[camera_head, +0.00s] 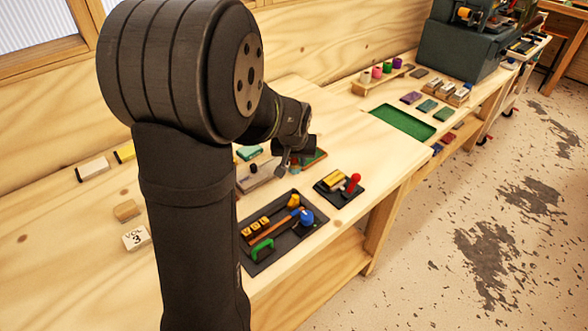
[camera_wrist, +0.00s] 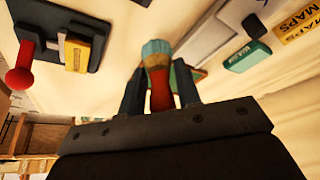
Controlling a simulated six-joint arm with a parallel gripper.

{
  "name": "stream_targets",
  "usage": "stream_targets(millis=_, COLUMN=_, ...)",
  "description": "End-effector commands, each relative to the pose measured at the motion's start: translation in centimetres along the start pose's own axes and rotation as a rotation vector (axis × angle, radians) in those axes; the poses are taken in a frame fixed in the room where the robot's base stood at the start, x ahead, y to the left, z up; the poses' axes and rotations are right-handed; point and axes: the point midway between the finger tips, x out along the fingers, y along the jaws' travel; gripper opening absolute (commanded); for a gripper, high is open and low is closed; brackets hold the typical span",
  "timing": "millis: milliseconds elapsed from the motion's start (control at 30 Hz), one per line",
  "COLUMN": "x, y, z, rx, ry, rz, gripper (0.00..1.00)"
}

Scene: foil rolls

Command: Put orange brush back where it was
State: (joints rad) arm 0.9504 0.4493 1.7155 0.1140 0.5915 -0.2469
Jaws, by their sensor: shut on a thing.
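My gripper (camera_wrist: 158,92) is shut on an orange-red piece with a tan band and teal end, which looks like the orange brush (camera_wrist: 156,68). In the wrist view it stands between the two dark fingers, teal end away from the palm. In the head view my gripper (camera_head: 293,160) is over the bench behind the dark tray (camera_head: 270,262), and the held piece is small and partly hidden there. The dark tray holds lettered yellow cubes (camera_head: 254,227), an orange-brown stick (camera_head: 272,230), a blue rounded piece (camera_head: 306,219), a yellow piece (camera_head: 293,201) and a green handle (camera_head: 262,248).
A black base with a red knob (camera_head: 353,182) and a yellow block (camera_head: 334,175) stands right of the tray. A small green-and-orange tray (camera_head: 314,160) is beside my gripper. A green mat (camera_head: 403,122) lies farther right. Bare wood separates them.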

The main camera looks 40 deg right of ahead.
Motion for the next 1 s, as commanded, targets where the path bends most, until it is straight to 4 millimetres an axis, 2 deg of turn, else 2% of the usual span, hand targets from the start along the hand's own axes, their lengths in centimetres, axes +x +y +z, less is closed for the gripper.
stream_targets(millis=167, x=1.1, y=-0.2, z=0.3, rx=0.001, ry=-0.003, rz=0.0, gripper=0.08)
stream_targets(millis=400, x=3.9, y=-0.2, z=1.4, rx=-0.001, ry=-0.001, rz=0.0, gripper=0.08)
stream_targets(millis=767, x=4.3, y=-0.2, z=1.6, rx=0.0, ry=-0.001, rz=0.0, gripper=0.08)
stream_targets(millis=800, x=4.2, y=-0.2, z=1.6, rx=0.0, ry=0.0, rz=0.0, gripper=0.38)
stream_targets(millis=867, x=4.2, y=-0.2, z=1.6, rx=0.0, ry=0.0, rz=0.0, gripper=0.5)
stream_targets(millis=1000, x=4.2, y=-0.2, z=1.6, rx=0.0, ry=0.0, rz=0.0, gripper=0.52)
